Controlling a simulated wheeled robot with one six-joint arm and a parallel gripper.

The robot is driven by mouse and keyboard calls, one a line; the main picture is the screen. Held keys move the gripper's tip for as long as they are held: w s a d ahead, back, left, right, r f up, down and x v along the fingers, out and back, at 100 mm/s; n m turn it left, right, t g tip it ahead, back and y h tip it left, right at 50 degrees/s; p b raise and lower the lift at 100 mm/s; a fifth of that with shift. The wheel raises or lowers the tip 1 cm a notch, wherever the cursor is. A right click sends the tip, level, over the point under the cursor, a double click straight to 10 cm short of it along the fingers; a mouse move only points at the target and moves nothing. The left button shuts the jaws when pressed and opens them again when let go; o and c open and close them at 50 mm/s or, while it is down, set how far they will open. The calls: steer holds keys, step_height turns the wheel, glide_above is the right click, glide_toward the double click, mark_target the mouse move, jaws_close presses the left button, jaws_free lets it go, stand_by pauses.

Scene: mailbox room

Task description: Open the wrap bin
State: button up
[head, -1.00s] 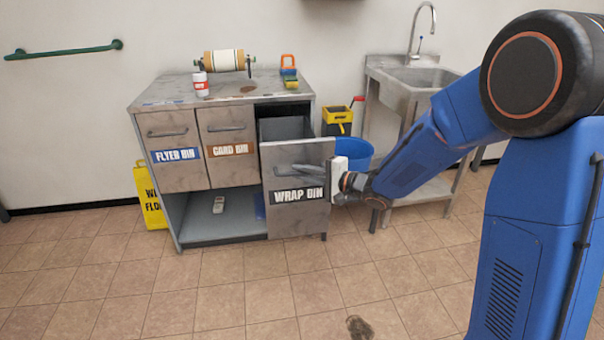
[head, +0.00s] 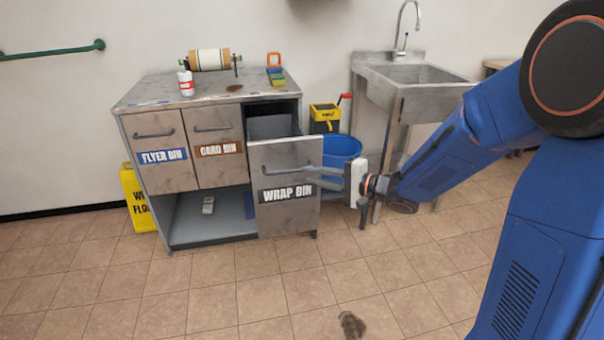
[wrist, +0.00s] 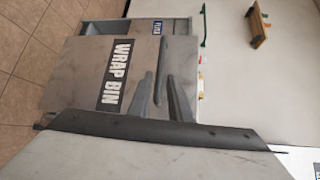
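The wrap bin (head: 288,212) is a grey metal drawer at the right of the cabinet, labelled WRAP BIN. It stands pulled well out, with its inside showing behind the front. Its bar handle (head: 285,167) runs along the upper front. My gripper (head: 322,178) is at the right of the drawer front, its fingers pointing left towards it. Whether a finger touches the handle is unclear.
The flyer bin (head: 160,172) and card bin (head: 220,168) are shut. A blue bucket (head: 341,149) and a sink (head: 410,85) stand to the right of the cabinet. A yellow floor sign (head: 137,200) stands at its left. The tiled floor in front is clear except for a dark stain.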

steer(key=v, duration=0.8)
steer(key=shift+d, duration=0.1)
steer(key=w+d+r+n+t+h, duration=0.1)
steer(key=d+r+t+h, duration=0.1)
steer(key=d+h, duration=0.25)
steer(key=w+d+r+t+h, duration=0.2)
steer(key=d+t+h, duration=0.1)
steer(key=d, duration=0.2)
steer(key=s+d+r+n+g+h, duration=0.1)
steer(key=s+d+h, duration=0.5)
steer(key=d, duration=0.3)
steer(key=s+f+n+g, duration=0.2)
steer(key=s+n+g, duration=0.1)
steer(key=s, duration=1)
steer(key=s+f+n+g, duration=0.2)
steer(key=s+n+g, duration=0.1)
steer(key=s, duration=1.1)
steer(key=shift+s+a+f+g, duration=0.25)
steer(key=shift+a+f+g, duration=0.2)
steer(key=shift+g, duration=0.35)
